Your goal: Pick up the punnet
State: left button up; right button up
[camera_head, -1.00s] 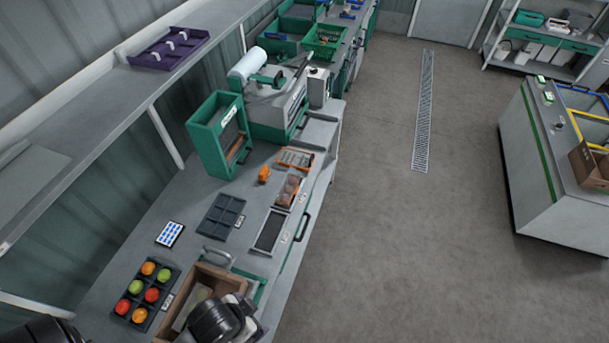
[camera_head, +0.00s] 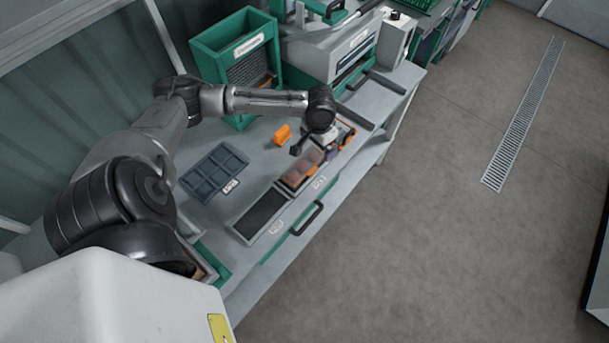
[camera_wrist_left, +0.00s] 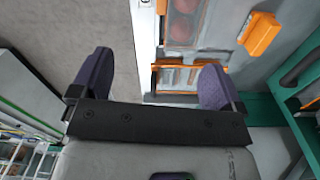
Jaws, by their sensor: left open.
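The punnet (camera_head: 301,169), a clear pack of reddish round produce, sits in an orange-edged holder on the bench's front edge in the head view. It also shows at the top of the left wrist view (camera_wrist_left: 183,28), cut off by the frame. My left gripper (camera_head: 336,150) is just beyond the punnet, over a second orange-edged tray that it partly hides. In the left wrist view its two purple fingers stand wide apart (camera_wrist_left: 155,80) with nothing between them. The gripper is apart from the punnet. My right gripper is not in view.
An orange block (camera_head: 283,134) stands on the bench behind the punnet. A dark tray (camera_head: 260,213) lies nearer me and a compartment tray (camera_head: 214,172) to its left. A green bin (camera_head: 235,60) and a grey machine (camera_head: 335,50) stand farther along. The floor at right is clear.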

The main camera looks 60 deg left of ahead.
aim_at(313, 153)
pick_arm(q)
jog(key=shift+n, duration=0.9)
jog(key=a+f, duration=0.1)
jog(key=f, duration=0.1)
jog(key=a+f+b, duration=0.1)
jog(key=a+f, duration=0.1)
jog(key=f, duration=0.1)
jog(key=a+f+b, duration=0.1)
jog(key=f, duration=0.1)
jog(key=shift+w+a+f, duration=0.2)
jog(key=shift+w+f, duration=0.2)
notch_tip(313, 153, down, 4)
jog(key=shift+r+b, duration=0.1)
jog(key=shift+b, duration=0.35)
jog(key=shift+f, duration=0.65)
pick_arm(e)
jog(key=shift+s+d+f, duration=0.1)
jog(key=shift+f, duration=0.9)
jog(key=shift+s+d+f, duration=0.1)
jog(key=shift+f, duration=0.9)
pick_arm(q)
jog(key=c, duration=1)
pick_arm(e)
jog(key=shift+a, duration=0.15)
